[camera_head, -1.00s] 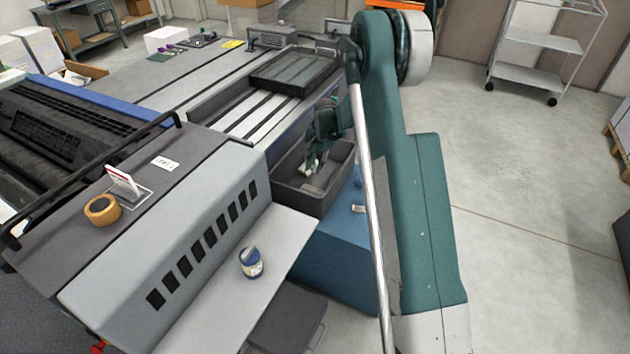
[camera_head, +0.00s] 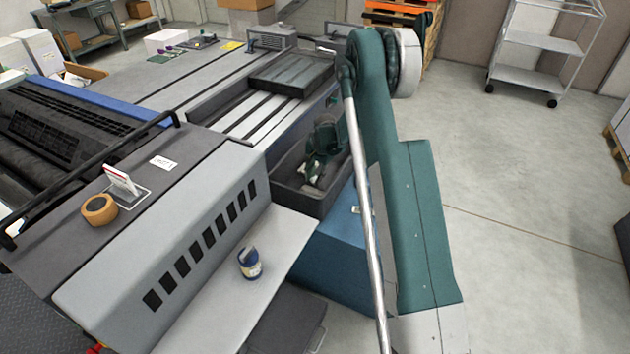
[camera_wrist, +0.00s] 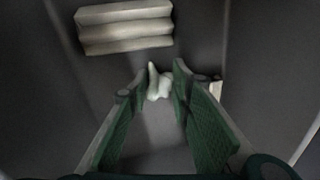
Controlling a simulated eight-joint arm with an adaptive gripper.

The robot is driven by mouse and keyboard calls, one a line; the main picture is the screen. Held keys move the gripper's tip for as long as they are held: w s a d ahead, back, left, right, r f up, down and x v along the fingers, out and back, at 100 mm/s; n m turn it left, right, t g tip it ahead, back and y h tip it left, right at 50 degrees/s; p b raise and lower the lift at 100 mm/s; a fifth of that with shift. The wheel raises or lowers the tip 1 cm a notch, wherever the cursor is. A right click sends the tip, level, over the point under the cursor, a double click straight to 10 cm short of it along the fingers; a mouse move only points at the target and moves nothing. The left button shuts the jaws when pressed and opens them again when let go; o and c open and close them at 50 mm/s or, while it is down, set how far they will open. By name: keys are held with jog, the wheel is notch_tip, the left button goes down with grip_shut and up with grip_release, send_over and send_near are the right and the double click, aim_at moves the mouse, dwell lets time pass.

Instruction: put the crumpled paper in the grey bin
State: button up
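The grey bin (camera_head: 336,188) is a dark open box beside the blue cabinet in the head view. My gripper (camera_head: 314,172) reaches down inside it. In the wrist view, my gripper (camera_wrist: 160,82) has its green-padded fingers closed around a small white crumpled paper (camera_wrist: 158,86), which fills the gap between the fingertips. The paper is above the dark bin floor; its height is hard to judge. In the head view the fingers largely hide the paper.
A pale ridged piece (camera_wrist: 125,26) lies in the bin ahead of the fingers. A dark tray (camera_head: 290,72) sits on the machine behind the bin. A blue-and-white tin (camera_head: 249,264) and an orange tape roll (camera_head: 99,209) stand nearer.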

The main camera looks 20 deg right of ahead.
jog(key=shift+f, duration=0.45)
jog(key=shift+f, duration=0.1)
jog(key=o, duration=0.7)
jog(key=shift+c, duration=0.2)
notch_tip(320, 180, up, 12)
jog(key=s+d+p, duration=0.1)
jog(key=p, duration=0.1)
jog(key=shift+s, duration=0.25)
jog(key=shift+d, duration=0.1)
dwell(0.4)
